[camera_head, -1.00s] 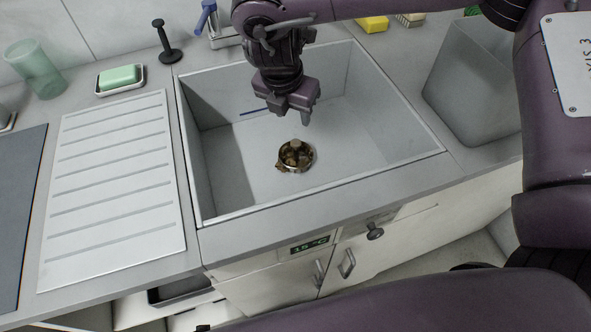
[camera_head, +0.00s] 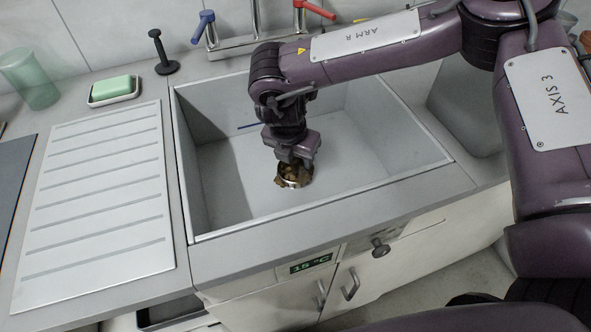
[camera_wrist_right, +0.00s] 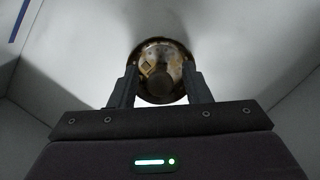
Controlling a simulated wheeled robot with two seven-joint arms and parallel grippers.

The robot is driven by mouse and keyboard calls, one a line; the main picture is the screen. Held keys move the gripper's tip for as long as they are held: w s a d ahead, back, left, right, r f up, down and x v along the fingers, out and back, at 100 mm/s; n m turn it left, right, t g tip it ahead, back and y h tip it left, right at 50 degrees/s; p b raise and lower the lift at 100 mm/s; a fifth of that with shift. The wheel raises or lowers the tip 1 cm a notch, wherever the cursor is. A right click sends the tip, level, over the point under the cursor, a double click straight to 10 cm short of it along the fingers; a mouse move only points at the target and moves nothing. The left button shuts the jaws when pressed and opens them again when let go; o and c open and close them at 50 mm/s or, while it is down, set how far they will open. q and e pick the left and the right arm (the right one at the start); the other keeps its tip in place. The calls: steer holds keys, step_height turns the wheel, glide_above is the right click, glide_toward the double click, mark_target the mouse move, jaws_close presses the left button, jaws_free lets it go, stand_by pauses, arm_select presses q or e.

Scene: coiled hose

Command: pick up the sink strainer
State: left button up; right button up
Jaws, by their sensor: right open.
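The sink strainer (camera_head: 292,176) is a small round metal basket with brownish bits in it, sitting on the bottom of the grey sink (camera_head: 240,190). My right gripper (camera_head: 294,160) is down in the sink right over the strainer and hides part of it. In the right wrist view the strainer (camera_wrist_right: 160,56) lies between and just beyond the two fingers of the gripper (camera_wrist_right: 160,90). The fingers are apart, one on each side of its near part. I cannot tell whether they touch it. My left gripper is not in view.
A ribbed drainboard (camera_head: 95,200) lies left of the sink, with a green soap on a dish (camera_head: 114,91), a green cup (camera_head: 31,78) and a black stopper (camera_head: 163,55) behind. The tap (camera_head: 245,42) stands behind the sink. A grey bin (camera_head: 465,105) is at right.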

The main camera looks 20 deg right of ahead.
jaws_close()
steer(key=shift+r, duration=0.2)
stand_by(0.3)
